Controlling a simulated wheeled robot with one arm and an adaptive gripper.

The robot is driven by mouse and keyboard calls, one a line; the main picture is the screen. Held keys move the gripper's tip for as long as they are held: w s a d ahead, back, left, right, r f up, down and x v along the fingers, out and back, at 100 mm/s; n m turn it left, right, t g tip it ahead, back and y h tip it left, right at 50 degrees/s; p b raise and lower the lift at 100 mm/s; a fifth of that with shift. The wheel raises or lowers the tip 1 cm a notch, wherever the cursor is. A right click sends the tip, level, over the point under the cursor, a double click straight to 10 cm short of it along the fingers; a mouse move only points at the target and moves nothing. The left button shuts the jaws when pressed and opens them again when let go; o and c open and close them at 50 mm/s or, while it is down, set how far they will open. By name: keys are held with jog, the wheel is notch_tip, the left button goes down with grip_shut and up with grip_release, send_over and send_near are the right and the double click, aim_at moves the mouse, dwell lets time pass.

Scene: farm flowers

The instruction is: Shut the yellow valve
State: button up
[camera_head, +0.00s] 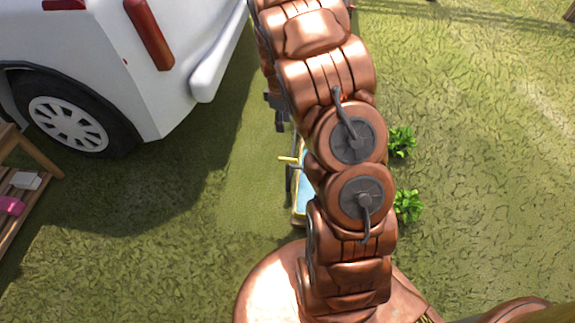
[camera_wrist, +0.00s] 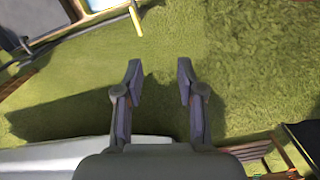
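The yellow valve shows in the head view as a short yellow bar (camera_head: 288,159) beside the edge of a blue-filled basin, left of my arm. In the wrist view its yellow bar (camera_wrist: 135,18) is near the top, left of centre, just beyond my fingertips in the picture and apart from them. My gripper (camera_wrist: 159,78) is open, with nothing but grass between its fingers. My arm hides much of the basin in the head view.
A white vehicle (camera_head: 170,80) stands at upper left; its side also shows low in the wrist view (camera_wrist: 60,156). A wooden shelf (camera_head: 28,218) stands at far left. Green plants (camera_head: 407,205) grow right of my arm. Open grass lies right.

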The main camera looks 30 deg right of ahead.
aim_at(288, 159)
jog(key=w+d+f+n+b, duration=0.1)
jog(key=f+b, duration=0.1)
jog(key=f, duration=0.4)
jog(key=w+d+f+n+b, duration=0.1)
jog(key=w+d+f+b, duration=0.1)
jog(key=f, duration=0.5)
jog(key=w+d+f+b, duration=0.1)
jog(key=d+f+b, duration=0.1)
jog(key=f, duration=0.5)
jog(key=shift+w+f+n, duration=0.25)
jog(key=shift+n, duration=0.15)
jog(key=shift+f+b, duration=1.25)
jog(key=shift+f, duration=2.55)
jog(key=shift+c, duration=0.2)
grip_shut()
jog(key=shift+a, duration=0.15)
